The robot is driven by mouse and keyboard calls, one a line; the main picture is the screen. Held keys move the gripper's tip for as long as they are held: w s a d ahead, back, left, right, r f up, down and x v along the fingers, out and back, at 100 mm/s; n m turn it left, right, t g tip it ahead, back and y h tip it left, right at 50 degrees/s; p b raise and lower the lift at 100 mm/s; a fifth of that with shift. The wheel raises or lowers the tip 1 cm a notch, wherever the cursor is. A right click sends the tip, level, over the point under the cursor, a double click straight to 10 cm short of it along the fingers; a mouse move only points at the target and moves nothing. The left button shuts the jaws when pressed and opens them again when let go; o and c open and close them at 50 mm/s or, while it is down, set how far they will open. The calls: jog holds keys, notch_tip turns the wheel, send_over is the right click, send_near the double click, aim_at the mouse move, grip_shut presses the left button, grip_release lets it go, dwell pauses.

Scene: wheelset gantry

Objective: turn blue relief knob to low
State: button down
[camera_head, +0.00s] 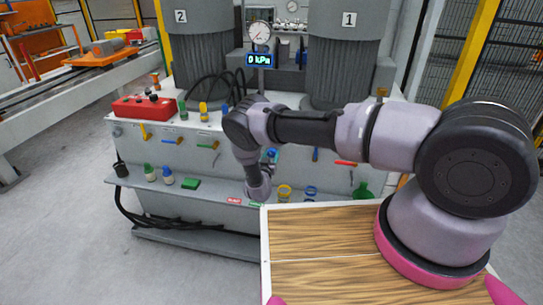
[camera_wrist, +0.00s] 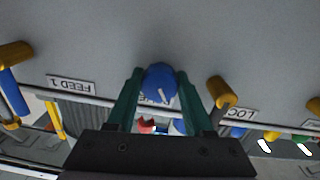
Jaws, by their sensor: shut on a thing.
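The blue knob (camera_wrist: 158,78) sits on the grey panel, seen close up in the wrist view. It is round, with a white pointer mark slanting on its face. My gripper (camera_wrist: 160,86) has its two green fingers closed on either side of the knob. The label behind the knob is mostly covered, so I cannot read its setting. In the head view my arm hides the gripper; a bit of blue (camera_head: 271,153) shows just right of the wrist, but I cannot tell if it is this knob.
Yellow-ended handles flank the knob, a blue one (camera_wrist: 13,88) by the FEED 1 label (camera_wrist: 70,84) and another (camera_wrist: 221,92) to the right. A red box (camera_head: 145,107) and several bottles stand on the bench.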

jog(key=n, duration=0.5)
jog(key=shift+n, duration=0.4)
jog(key=n, duration=0.5)
jog(key=shift+n, duration=0.3)
jog(key=shift+c, duration=1.4)
grip_release()
jog(key=shift+s, duration=0.1)
jog(key=v, duration=1)
jog(key=shift+s, duration=0.35)
